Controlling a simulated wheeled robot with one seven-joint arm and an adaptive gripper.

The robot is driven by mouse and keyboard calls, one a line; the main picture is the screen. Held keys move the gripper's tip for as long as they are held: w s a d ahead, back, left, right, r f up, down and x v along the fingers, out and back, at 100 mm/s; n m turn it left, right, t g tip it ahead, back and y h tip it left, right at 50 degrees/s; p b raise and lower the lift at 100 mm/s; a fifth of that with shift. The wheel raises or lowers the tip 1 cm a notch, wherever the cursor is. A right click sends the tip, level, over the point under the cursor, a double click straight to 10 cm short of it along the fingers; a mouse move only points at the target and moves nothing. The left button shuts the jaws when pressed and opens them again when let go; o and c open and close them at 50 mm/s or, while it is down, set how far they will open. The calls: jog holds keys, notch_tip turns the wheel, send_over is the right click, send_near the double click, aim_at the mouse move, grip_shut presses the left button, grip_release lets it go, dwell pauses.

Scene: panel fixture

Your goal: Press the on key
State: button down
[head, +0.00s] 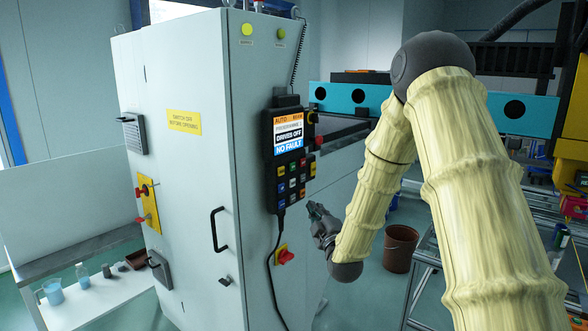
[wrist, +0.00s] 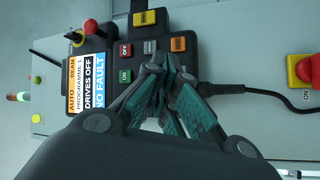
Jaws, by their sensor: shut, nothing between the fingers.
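The control pendant (head: 288,165) hangs on the grey cabinet's front, with a lit screen (head: 288,133) reading "DRIVES OFF" and "NO FAULT". Below the screen are rows of coloured keys. In the wrist view the pendant appears turned sideways; the green ON key (wrist: 125,76) sits by the screen, beside the red OFF key (wrist: 125,50). My gripper (head: 316,209) is right of and below the pendant, apart from it. In the wrist view its shut, empty fingertips (wrist: 168,66) cover some lower keys. The ON key is uncovered there.
A red emergency knob (wrist: 90,27) sits at the pendant's upper corner. A cable (head: 270,265) hangs below, near a red switch on a yellow plate (head: 284,255). The cabinet handle (head: 217,230) projects at left. A brown bucket (head: 400,248) stands behind my forearm.

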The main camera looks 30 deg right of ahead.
aim_at(293, 166)
jog(key=d+r+n+t+h, duration=0.1)
jog(key=d+r, duration=0.3)
jog(key=r, duration=0.5)
jog(key=shift+s+d+r+t+h, duration=0.15)
jog(key=shift+s+r+t+h, duration=0.2)
jog(key=shift+t+h, duration=0.2)
jog(key=shift+w, duration=0.15)
jog(key=w+a, duration=0.3)
jog(key=w, duration=0.5)
jog(key=shift+a, duration=0.2)
jog(key=shift+w+a+b, duration=0.1)
jog(key=shift+w+b, duration=0.05)
jog(key=shift+b, duration=0.25)
dwell(0.4)
jog(key=shift+w+a, duration=0.15)
jog(key=shift+w, duration=0.05)
